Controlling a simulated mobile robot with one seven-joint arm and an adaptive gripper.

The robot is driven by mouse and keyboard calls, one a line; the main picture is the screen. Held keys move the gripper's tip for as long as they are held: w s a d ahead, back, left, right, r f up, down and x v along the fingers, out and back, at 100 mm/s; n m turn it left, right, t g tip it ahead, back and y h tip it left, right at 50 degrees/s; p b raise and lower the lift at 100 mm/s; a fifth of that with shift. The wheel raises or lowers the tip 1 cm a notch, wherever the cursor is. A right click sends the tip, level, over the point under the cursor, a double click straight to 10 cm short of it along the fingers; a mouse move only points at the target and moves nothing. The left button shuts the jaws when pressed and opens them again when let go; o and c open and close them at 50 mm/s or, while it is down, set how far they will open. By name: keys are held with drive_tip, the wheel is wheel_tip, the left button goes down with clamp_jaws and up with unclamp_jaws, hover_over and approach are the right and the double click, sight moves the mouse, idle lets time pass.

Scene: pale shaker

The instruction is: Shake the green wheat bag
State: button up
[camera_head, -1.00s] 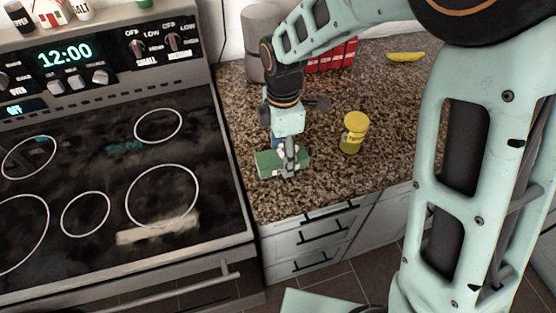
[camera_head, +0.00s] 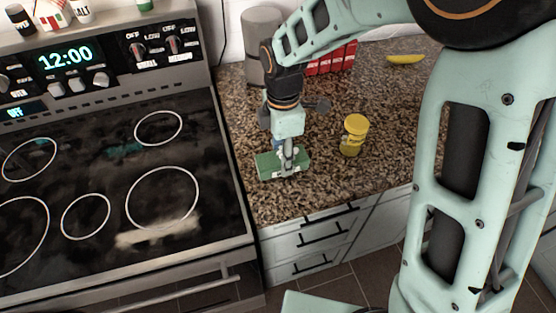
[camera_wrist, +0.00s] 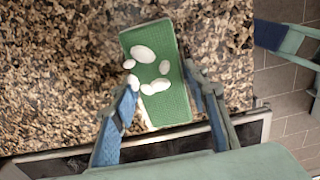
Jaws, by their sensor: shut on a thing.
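The green wheat bag (camera_head: 267,165) is a flat green block with white oval marks. In the head view it is at the counter's front left, beside the stove. My gripper (camera_head: 288,165) points down over it and is shut on it. In the wrist view the bag (camera_wrist: 168,85) runs up from between the two blue-padded fingers of my gripper (camera_wrist: 165,108). The fingers cover part of its sides. I cannot tell whether the bag touches the counter or hangs just above it.
The granite counter (camera_head: 395,105) holds a yellow jar (camera_head: 354,135), a yellow banana-like item (camera_head: 405,58), red boxes (camera_head: 330,58) and a grey cylinder (camera_head: 262,40) at the back. The black stove (camera_head: 100,170) stands left. The counter's front edge is close to the bag.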

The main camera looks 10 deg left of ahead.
drive_tip(key=shift+r+p, duration=0.55)
drive_tip(key=shift+r, duration=0.2)
drive_tip(key=shift+r+p, duration=1.45)
drive_tip(key=shift+r, duration=0.3)
drive_tip(key=shift+f, duration=0.1)
